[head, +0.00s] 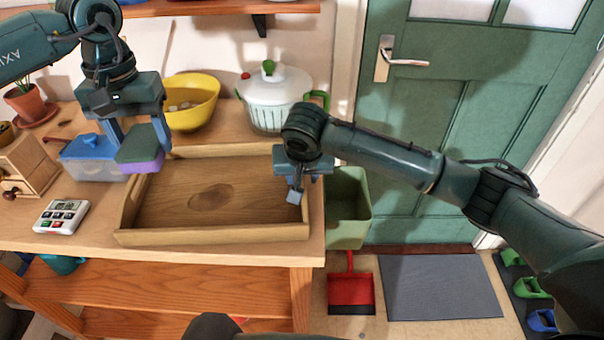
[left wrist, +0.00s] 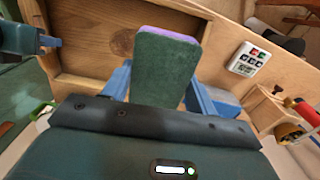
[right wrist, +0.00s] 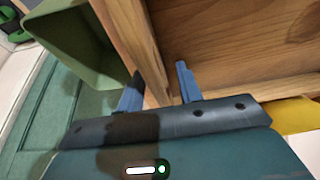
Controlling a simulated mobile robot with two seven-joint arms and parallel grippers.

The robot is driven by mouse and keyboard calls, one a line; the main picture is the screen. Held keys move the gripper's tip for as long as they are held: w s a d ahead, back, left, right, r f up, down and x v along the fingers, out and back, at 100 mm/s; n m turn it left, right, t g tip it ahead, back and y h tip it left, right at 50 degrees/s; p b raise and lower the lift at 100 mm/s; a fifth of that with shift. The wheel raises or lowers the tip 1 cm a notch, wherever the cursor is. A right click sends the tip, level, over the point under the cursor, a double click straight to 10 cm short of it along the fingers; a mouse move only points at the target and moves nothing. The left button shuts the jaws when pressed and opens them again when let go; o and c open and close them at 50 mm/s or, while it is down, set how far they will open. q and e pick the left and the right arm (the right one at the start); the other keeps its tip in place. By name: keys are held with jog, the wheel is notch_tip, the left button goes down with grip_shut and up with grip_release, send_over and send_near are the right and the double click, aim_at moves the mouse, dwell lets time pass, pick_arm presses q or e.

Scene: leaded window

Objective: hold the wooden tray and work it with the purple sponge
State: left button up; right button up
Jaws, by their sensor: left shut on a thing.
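The wooden tray (head: 240,215) lies on the wooden table, its floor bare with a dark knot. The purple sponge (head: 143,166), with a dark green scouring layer, is held by my left gripper (head: 138,140), which is shut on it over the tray's left wall. The left wrist view shows the sponge (left wrist: 166,68) between both fingers. My right gripper (head: 292,185) is at the tray's right wall. In the right wrist view its fingers (right wrist: 158,90) stand apart on either side of the tray wall (right wrist: 135,38), with a gap visible on the inner side.
A blue-lidded box (head: 88,160), a white timer (head: 62,217) and a wooden grinder (head: 30,165) stand left of the tray. A yellow bowl (head: 192,100) and a white salad spinner (head: 273,98) stand behind it. A green bin (head: 348,210) is right of the table.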

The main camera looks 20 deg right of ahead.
jog(key=shift+c, duration=0.4)
grip_shut()
